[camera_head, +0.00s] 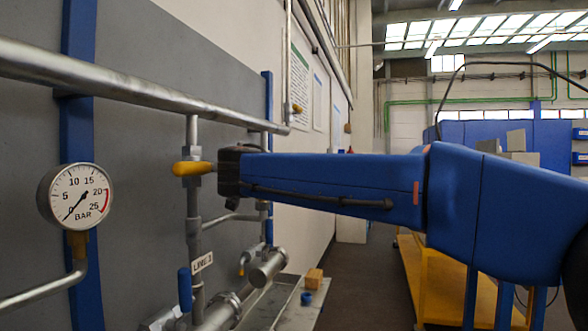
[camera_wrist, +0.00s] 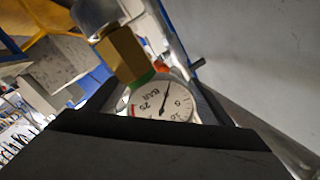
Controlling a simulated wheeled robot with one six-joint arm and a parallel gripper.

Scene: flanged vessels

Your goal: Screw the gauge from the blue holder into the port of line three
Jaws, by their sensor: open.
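In the wrist view a round white-faced gauge (camera_wrist: 163,101) marked BAR sits between the fingers of my open gripper (camera_wrist: 150,98). A brass hex fitting (camera_wrist: 121,54) with a green band lies at its stem, close against a grey metal part (camera_wrist: 94,14). Whether the thread is engaged cannot be seen. In the head view my arm's dark end is beside a vertical pipe (camera_head: 193,225) tagged LINE, its number hard to read. A small blue cup-like piece (camera_head: 306,298), possibly the holder, stands on a grey surface.
Another gauge (camera_head: 75,197) is mounted on a bent pipe at the left. A yellow handle (camera_head: 190,169) and a blue handle (camera_head: 185,288) stick out near the vertical pipe. A thick horizontal pipe (camera_head: 140,88) runs above. A wooden block (camera_head: 314,279) stands behind the blue piece.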

